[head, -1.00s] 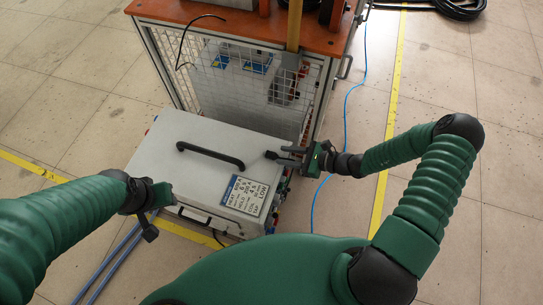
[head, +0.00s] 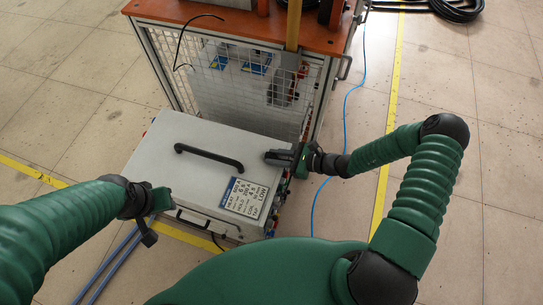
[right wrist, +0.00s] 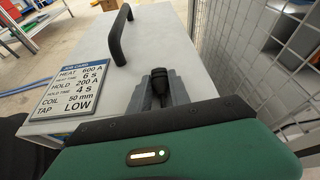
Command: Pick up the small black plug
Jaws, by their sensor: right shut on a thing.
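The small black plug (right wrist: 160,82) sits between the two grey fingers of my right gripper (right wrist: 161,92) in the right wrist view, over the top of the light grey heater box (head: 190,133). The fingers are closed on it. In the head view my right gripper (head: 272,157) is at the right edge of the box top, right of the black handle, and the plug is hidden by the fingers. My left gripper (head: 160,198) is at the front left of the box, apart from the plug; its jaw gap is not clear.
A job card (head: 244,197) lies on the box top near its front right corner. The black handle (head: 209,157) arches over the middle. A mesh-sided cart with an orange top (head: 240,36) stands behind. Blue hoses (head: 110,262) lie on the floor at left.

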